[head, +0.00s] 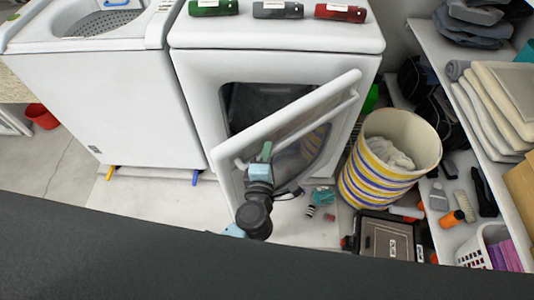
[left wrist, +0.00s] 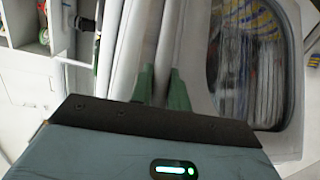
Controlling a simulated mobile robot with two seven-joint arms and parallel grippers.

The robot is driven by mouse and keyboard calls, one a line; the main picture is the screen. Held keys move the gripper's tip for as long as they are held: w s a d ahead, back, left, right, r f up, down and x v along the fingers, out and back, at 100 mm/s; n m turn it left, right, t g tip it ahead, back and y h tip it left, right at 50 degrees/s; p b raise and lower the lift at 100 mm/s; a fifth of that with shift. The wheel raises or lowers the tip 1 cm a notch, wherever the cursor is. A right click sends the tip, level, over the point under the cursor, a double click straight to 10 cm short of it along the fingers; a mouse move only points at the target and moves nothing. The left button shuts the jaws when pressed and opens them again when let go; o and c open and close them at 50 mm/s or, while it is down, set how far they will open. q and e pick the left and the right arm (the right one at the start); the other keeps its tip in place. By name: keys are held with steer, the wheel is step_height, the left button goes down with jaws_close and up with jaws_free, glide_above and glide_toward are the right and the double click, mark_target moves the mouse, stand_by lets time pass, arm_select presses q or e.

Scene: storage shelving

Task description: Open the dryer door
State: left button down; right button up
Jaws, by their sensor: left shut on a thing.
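The white dryer (head: 285,65) stands in the middle of the head view. Its door (head: 226,180) stands partly open, swung out toward me, and the dark drum opening (head: 258,103) shows behind it. A long white bar handle (head: 312,122) runs along the door. My left gripper (head: 264,154) is at the handle's lower left end, shut on it. In the left wrist view, the green fingertips (left wrist: 160,84) close around a pale bar, and the door's round window (left wrist: 250,65) is to the right. My right gripper is not in view.
A white washer (head: 125,90) stands left of the dryer. A striped basket (head: 362,187) with cloth stands right of the door, near a dark box (head: 388,238) and small floor items. Shelving (head: 440,60) lines the right side. Several bottles (head: 278,10) lie on the dryer top.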

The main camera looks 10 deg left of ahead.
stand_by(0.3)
arm_select(q)
steer(key=c, duration=1.3)
jaws_free()
steer(key=shift+c, duration=0.2)
steer(key=shift+a, duration=0.1)
